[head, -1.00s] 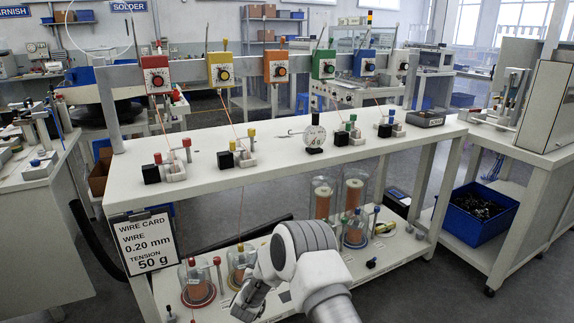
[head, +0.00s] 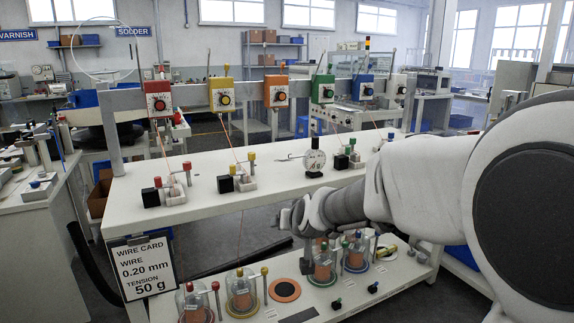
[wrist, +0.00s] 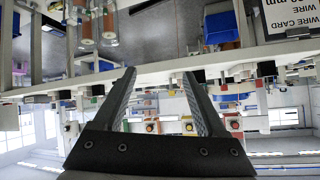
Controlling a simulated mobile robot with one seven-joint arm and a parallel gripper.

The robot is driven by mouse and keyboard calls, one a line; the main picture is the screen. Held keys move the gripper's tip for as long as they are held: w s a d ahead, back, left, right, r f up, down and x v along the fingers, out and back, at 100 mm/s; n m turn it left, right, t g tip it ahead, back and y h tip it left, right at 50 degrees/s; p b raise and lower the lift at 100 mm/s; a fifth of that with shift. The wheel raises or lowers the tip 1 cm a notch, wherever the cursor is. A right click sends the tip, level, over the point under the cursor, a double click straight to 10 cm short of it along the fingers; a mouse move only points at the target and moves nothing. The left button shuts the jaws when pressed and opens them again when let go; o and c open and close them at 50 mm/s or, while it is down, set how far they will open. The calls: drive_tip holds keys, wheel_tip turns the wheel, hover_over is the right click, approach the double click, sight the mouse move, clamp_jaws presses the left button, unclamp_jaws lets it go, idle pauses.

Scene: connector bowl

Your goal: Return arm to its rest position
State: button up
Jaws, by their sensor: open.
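My arm (head: 430,185) reaches in from the right of the head view, across the front of the bench, with its wrist end (head: 300,215) near the middle above the lower shelf. My gripper (wrist: 158,75) shows in the wrist view with its two dark fingers spread apart and nothing between them. The wrist view is upside down and faces the bench. In the head view the fingers cannot be made out clearly. My arm hides the right end of the bench and part of the lower shelf.
Glass jars with copper spools (head: 241,295) stand on the lower shelf, close below my wrist. A wire card (head: 147,268) hangs at the left front. A side table stands left.

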drive_tip(key=s+d+g+h, duration=0.15)
drive_tip(key=s+d, duration=0.25)
drive_tip(key=s, duration=0.6)
drive_tip(key=s+d+r+g, duration=0.15)
drive_tip(key=s+d, duration=0.35)
drive_tip(key=s, duration=0.6)
drive_tip(key=s+d+g+h, duration=0.15)
drive_tip(key=s+d, duration=0.25)
drive_tip(key=s, duration=0.6)
wheel_tip(320, 180, up, 18)
drive_tip(key=p, duration=1.9)
drive_tip(key=shift+s+d+r, duration=0.15)
drive_tip(key=shift+s+r, duration=0.05)
drive_tip(key=shift+s, duration=0.05)
drive_tip(key=shift+g, duration=0.25)
